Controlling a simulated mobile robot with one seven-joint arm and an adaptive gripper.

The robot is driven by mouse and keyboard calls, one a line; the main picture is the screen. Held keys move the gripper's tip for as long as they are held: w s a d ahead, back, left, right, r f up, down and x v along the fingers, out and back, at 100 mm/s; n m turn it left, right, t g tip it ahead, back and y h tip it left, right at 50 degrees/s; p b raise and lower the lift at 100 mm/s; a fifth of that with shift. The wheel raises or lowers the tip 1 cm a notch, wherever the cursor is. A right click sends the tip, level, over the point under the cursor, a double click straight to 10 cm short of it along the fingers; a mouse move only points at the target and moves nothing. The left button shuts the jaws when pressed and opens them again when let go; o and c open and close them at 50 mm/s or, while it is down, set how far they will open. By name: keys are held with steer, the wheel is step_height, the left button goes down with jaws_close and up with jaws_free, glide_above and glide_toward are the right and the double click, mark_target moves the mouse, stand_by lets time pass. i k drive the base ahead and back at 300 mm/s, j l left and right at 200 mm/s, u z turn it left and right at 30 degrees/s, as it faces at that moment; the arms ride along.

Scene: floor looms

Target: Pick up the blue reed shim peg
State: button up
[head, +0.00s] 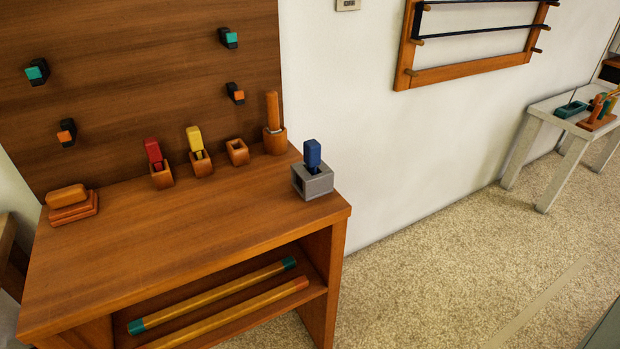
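The blue reed shim peg (312,154) stands upright in a grey block-shaped holder (314,186) at the right end of the wooden bench top. Its upper part shows above the holder; its lower end is hidden inside. My gripper is not in view.
A red peg (153,151) and a yellow peg (195,139) stand in wooden holders on the bench (190,225). An empty wooden holder (237,152) and a holder with a wooden rod (272,110) stand nearby. The front of the bench top is clear. A white table (548,121) is at right.

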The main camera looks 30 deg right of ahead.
mark_target(312, 149)
steer(key=k+l+z, duration=0.1)
steer(key=z, duration=0.25)
steer(key=k+l+z, duration=0.15)
steer(key=z, duration=0.2)
steer(key=k, duration=0.1)
